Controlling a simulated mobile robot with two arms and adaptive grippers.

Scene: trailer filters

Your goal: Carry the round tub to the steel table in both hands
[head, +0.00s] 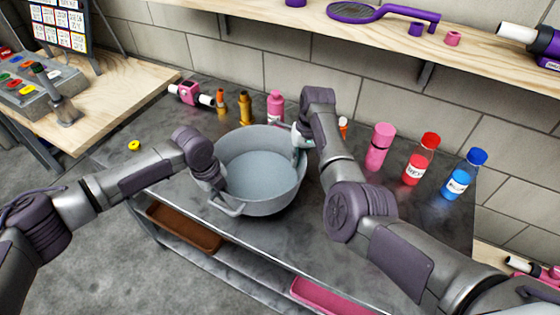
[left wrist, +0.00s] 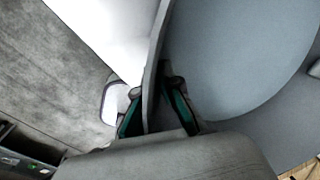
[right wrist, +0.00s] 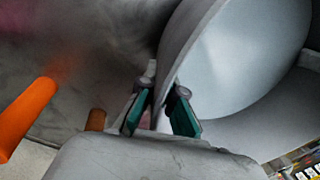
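The round tub (head: 262,172) is grey, empty and upright over the dark steel table (head: 290,235). I cannot tell whether its base touches the top. My left gripper (head: 218,186) is at its left rim. In the left wrist view the gripper's fingers (left wrist: 158,108) are closed on either side of the tub wall (left wrist: 152,70). My right gripper (head: 302,138) is at the far right rim. In the right wrist view its fingers (right wrist: 160,108) pinch the wall (right wrist: 185,45) from both sides. The tub's front handle (head: 228,207) is free.
Behind the tub stand a pink bottle (head: 275,106) and amber bottles (head: 245,106). Right of my right arm are a pink cylinder (head: 379,147), a red bottle (head: 420,160) and a blue bottle (head: 464,175). A wooden shelf (head: 480,50) hangs above.

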